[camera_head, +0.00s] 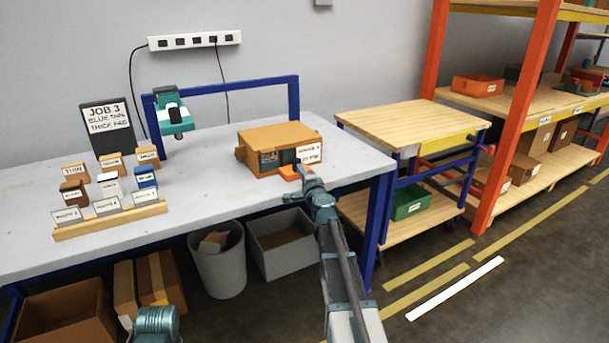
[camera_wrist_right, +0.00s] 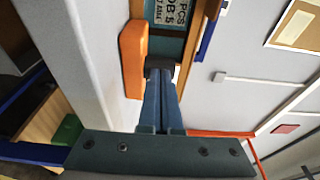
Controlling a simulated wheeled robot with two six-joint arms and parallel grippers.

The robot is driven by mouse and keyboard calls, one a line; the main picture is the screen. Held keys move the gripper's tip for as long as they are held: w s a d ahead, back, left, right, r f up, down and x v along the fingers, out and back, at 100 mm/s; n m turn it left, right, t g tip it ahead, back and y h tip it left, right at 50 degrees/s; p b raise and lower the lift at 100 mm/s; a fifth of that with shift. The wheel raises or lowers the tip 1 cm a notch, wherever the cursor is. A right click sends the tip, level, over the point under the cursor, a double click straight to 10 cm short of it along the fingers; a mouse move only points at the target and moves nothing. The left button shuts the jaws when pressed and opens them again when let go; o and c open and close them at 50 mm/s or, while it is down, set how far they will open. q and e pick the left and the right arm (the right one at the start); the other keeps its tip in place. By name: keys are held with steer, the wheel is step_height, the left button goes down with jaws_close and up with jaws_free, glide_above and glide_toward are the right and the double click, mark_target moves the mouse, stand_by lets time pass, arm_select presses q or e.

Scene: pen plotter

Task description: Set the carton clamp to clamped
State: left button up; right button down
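The brown carton (camera_head: 272,136) sits near the right end of the grey table, with a white label and a dark teal panel on its front. The orange clamp piece (camera_head: 290,172) is low at the carton's front; in the right wrist view it is an upright orange block (camera_wrist_right: 133,58). My right gripper (camera_head: 305,174) is at the carton's front, just right of the orange piece. Its fingers (camera_wrist_right: 159,72) look shut together, with nothing visible between them. I cannot tell whether they touch the orange piece. My left gripper is not in view; only a teal part of my left arm shows.
A dark JOB 3 sign (camera_head: 107,128), small labelled boxes and a wooden card rack (camera_head: 110,220) are on the left. A teal tool (camera_head: 173,116) is near the blue rail (camera_head: 294,100). Bins stand underneath. A wooden-topped cart (camera_head: 410,118) stands at right.

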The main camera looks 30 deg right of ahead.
steer(key=shift+w, duration=0.2)
steer(key=v, duration=1.4)
steer(key=shift+s, duration=0.2)
